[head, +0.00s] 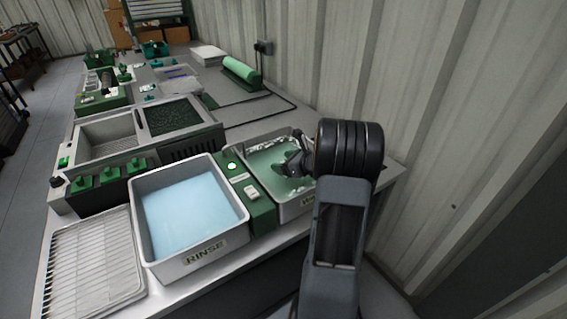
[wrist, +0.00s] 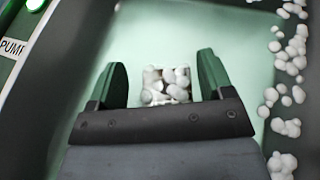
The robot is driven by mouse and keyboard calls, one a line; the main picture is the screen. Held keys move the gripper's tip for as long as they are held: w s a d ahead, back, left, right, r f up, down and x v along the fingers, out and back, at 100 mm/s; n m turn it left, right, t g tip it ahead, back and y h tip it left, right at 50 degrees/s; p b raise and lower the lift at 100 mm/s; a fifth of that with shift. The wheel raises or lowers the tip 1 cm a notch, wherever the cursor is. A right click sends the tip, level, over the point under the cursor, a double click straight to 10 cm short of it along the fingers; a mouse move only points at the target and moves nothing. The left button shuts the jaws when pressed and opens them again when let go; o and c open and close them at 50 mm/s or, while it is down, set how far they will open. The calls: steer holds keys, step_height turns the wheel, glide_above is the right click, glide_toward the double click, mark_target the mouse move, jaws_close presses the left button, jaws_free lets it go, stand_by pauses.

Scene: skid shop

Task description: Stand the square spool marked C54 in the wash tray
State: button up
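The wash tray (head: 292,208) holds pale green liquid with white foam along its edges; my arm hides part of its label. My gripper (head: 290,168) is over this tray, pointing down into it. In the wrist view its two green fingers (wrist: 162,78) are apart, with a wide gap. A small square, foam-covered patch (wrist: 166,85) shows between the fingers, with space on both sides. It may be the top of a square spool in the liquid, but I cannot tell. No C54 mark is readable in either view.
The rinse tray (head: 188,262) with blue liquid stands left of the wash tray. A green pump panel (head: 258,208) lies between them. A wire rack (head: 92,262) is at the front left. The corrugated wall (head: 420,90) is close on the right.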

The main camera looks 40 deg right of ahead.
steer(key=shift+o, duration=0.3)
steer(key=shift+s+a+f, duration=0.15)
steer(key=shift+a+f, duration=0.05)
steer(key=shift+f, duration=0.55)
steer(key=shift+r, duration=0.2)
steer(key=r+p+v, duration=0.1)
steer(key=p+v, duration=0.1)
steer(key=v, duration=0.6)
steer(key=shift+w, duration=0.35)
steer(key=shift+r, duration=0.15)
